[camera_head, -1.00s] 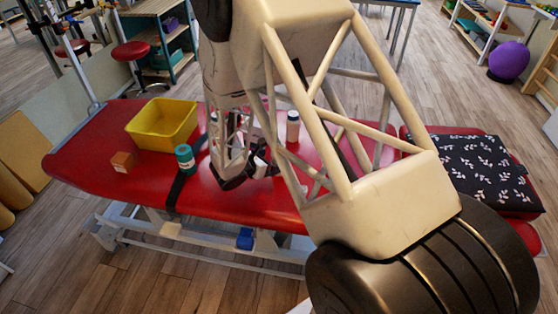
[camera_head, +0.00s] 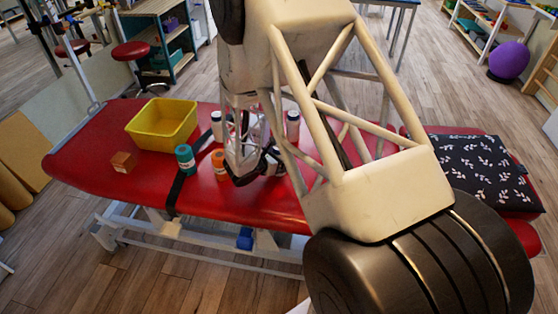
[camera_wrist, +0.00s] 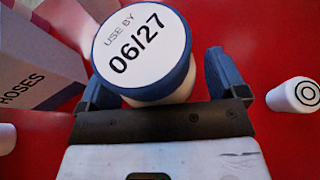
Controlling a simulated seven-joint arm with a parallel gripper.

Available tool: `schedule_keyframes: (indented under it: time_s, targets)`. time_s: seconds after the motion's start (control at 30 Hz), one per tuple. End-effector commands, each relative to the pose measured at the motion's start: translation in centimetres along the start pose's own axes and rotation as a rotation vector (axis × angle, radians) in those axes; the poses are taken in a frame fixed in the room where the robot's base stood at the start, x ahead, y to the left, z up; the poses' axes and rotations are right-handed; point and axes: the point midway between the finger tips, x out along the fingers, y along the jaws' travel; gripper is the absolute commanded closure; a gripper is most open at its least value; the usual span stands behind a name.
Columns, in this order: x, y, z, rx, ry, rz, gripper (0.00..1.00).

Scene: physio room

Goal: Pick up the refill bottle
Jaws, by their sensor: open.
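A bottle with a dark blue cap (camera_wrist: 143,50) shows large in the wrist view, its white top reading "USE BY 06/27". No label naming it as the refill bottle is visible. My gripper (camera_wrist: 165,88) is open, with one blue finger on each side of this bottle. Whether the fingers touch it I cannot tell. In the head view my gripper (camera_head: 258,170) is low over the middle of the red treatment table (camera_head: 90,150), and the arm's lattice hides much of what is around it.
On the table are a yellow bin (camera_head: 163,125), teal bottle (camera_head: 185,160), orange container (camera_head: 219,165), small brown box (camera_head: 123,162), white-capped bottle (camera_head: 293,126) and patterned cushion (camera_head: 480,170).

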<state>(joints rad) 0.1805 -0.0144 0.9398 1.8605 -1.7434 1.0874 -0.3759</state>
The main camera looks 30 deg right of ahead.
Motion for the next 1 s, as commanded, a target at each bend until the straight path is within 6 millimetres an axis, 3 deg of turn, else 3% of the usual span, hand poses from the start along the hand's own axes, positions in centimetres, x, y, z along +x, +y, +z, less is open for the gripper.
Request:
schedule_keyframes:
  time_s: [0.2,0.6,1.0]
  targets:
    - [-0.01,0.0,0.0,0.0,0.0,0.0,0.11]
    - [-0.01,0.01,0.02,0.0,0.0,0.0,0.7]
    - [-0.19,0.02,0.46,0.0,-0.001,0.0,0.7]
